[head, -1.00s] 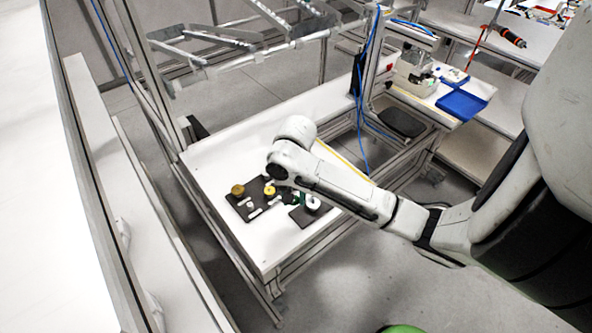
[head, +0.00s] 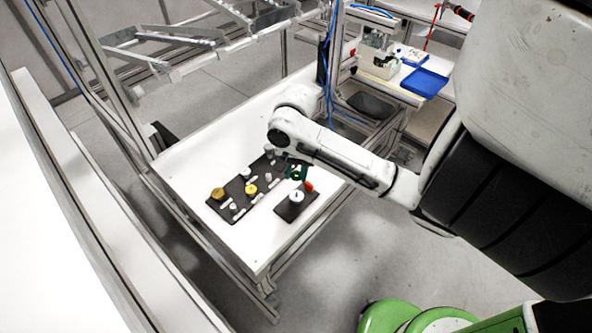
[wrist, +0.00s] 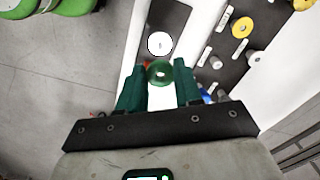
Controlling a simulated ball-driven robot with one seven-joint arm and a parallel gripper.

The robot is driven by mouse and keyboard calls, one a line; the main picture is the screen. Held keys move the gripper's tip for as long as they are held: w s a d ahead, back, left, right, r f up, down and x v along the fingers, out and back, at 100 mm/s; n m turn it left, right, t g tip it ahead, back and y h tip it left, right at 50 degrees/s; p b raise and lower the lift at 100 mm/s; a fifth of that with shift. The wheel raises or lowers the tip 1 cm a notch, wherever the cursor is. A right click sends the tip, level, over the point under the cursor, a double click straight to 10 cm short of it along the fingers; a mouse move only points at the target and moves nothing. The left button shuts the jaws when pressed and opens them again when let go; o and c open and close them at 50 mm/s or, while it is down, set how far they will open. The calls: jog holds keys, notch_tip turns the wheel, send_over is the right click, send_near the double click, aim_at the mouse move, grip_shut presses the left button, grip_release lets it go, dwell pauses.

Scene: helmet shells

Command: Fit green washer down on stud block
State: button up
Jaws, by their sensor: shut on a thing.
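The green washer (wrist: 159,72) is a ring with a central hole, held between the fingertips of my gripper (wrist: 159,80). The dark green fingers are shut on it from both sides. In the head view my gripper (head: 297,173) hangs beyond the small block, and the washer is hard to tell from the fingers. The stud block (head: 288,211) is a small dark plate carrying a white round piece (head: 296,196) with a small stud. In the wrist view the block (wrist: 168,16) lies ahead of the washer, which is apart from the white piece (wrist: 160,43).
A larger dark board (head: 226,211) beside the block carries a gold piece (head: 217,194), a yellow ring (head: 251,189), and several grey and white pieces. An orange-red piece (head: 309,187) is near the block. The white table (head: 193,158) is clear at the left.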

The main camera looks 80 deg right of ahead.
jog(key=b, duration=0.4)
send_over(296, 198)
jog(key=shift+d+f, duration=0.2)
jog(key=shift+f, duration=2.55)
jog(key=shift+f+b, duration=1.45)
jog(key=shift+f, duration=0.2)
jog(key=shift+r, duration=0.25)
jog(key=shift+r+p, duration=1.15)
jog(key=shift+p, duration=0.05)
jog(key=shift+p, duration=0.55)
dwell(0.4)
jog(key=shift+f+b, duration=0.3)
jog(key=shift+f, duration=0.15)
